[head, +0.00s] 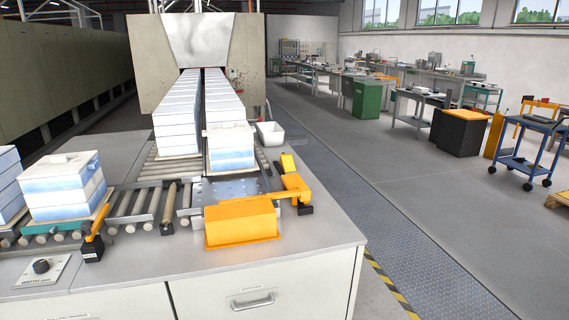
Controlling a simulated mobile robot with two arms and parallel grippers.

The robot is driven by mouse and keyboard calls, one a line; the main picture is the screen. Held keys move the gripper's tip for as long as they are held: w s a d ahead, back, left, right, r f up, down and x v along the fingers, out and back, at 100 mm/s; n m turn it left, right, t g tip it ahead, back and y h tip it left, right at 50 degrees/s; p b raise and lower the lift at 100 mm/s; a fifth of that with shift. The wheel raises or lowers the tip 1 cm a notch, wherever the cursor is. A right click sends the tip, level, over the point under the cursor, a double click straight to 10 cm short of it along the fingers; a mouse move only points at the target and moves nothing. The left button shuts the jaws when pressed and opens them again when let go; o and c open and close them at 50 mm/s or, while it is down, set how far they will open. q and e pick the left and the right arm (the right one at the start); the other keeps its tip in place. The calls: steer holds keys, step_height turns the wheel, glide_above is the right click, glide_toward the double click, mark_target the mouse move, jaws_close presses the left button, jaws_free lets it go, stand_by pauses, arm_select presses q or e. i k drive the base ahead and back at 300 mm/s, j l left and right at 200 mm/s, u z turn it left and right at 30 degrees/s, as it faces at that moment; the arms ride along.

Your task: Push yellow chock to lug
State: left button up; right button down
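Several yellow-orange parts are in the head view, and I cannot tell for sure which is the chock. A large yellow block (241,223) sits at the front of the roller bench, near its front edge. A yellow arm (292,184) with black ends lies just right of the metal plate (227,188). A smaller yellow lever (97,226) stands tilted on a black base (90,249) at the left. I cannot make out a part that is clearly the lug. Neither of my grippers shows.
Stacks of white-blue blocks stand on the rollers (142,203), with one stack (65,187) at left and rows running into the furnace mouth (200,38). A white bin (270,134) sits at the bench's right. The aisle right is clear.

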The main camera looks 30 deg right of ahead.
mark_target(286, 161)
steer(key=i+l+z, duration=0.15)
steer(key=l+z, duration=0.25)
steer(key=i+l+z, duration=0.15)
steer(key=l+z, duration=0.2)
steer(key=i+l+z, duration=0.2)
steer(key=z, duration=0.2)
steer(key=i+l+z, duration=0.2)
steer(key=z, duration=0.15)
steer(key=i+l+z, duration=0.25)
steer(key=z, duration=0.15)
steer(key=i+l+z, duration=0.15)
steer(key=z, duration=0.3)
steer(key=i+z, duration=0.4)
steer(key=i+u, duration=0.15)
steer(key=i, duration=0.3)
steer(key=i+l+u, duration=0.15)
steer(key=i, duration=0.25)
steer(key=i+j+u, duration=0.2)
steer(key=i+u, duration=0.2)
steer(key=i+j+u, duration=0.1)
steer(key=i+u, duration=0.15)
steer(key=u, duration=0.2)
steer(key=i+u, duration=0.4)
steer(key=i+l+u, duration=0.15)
steer(key=i+u, duration=0.15)
steer(key=u, duration=0.15)
